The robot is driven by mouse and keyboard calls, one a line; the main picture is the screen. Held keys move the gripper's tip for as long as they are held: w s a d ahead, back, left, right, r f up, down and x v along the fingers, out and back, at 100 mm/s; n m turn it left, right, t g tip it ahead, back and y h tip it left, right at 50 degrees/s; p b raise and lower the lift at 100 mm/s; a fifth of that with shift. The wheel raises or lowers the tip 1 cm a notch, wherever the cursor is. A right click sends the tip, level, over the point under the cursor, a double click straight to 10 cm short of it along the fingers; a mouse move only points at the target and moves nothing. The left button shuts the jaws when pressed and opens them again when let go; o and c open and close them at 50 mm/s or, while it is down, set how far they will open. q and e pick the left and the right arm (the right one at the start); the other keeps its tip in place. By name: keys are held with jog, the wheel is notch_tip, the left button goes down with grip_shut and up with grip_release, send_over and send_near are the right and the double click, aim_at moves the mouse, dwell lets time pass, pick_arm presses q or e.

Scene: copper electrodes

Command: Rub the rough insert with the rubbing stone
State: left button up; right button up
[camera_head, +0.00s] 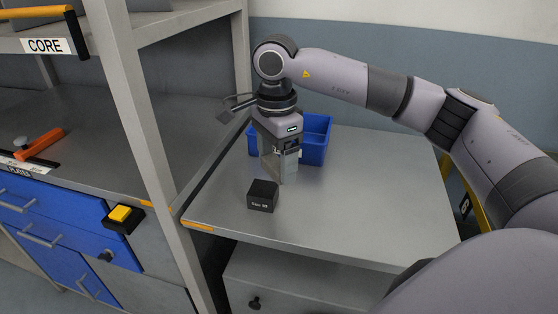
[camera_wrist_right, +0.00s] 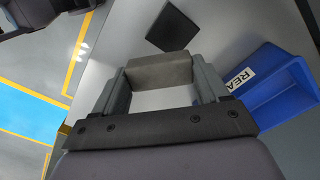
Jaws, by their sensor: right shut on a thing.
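My right gripper (camera_head: 284,172) points down over the table, just behind a small black block (camera_head: 262,197) with pale lettering on its front. In the right wrist view, my right gripper (camera_wrist_right: 163,88) is shut on a grey rectangular block (camera_wrist_right: 160,71), which looks like the rubbing stone. The black block also shows in the wrist view (camera_wrist_right: 172,28), beyond the grey block and apart from it in the picture. I cannot tell the height of the grey block above the table. I cannot make out a rough insert for certain. My left gripper is out of view.
A blue bin (camera_head: 316,142) with a white label stands behind the gripper on the grey table (camera_head: 370,190). The table's right side is clear. A shelf rack post (camera_head: 140,110) stands left of the table. An orange-handled tool (camera_head: 40,144) and a yellow button (camera_head: 120,213) are further left.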

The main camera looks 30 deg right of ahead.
notch_tip(320, 180, up, 3)
jog(key=shift+a+f+p, duration=0.1)
jog(key=shift+p, duration=0.65)
jog(key=shift+r, duration=0.4)
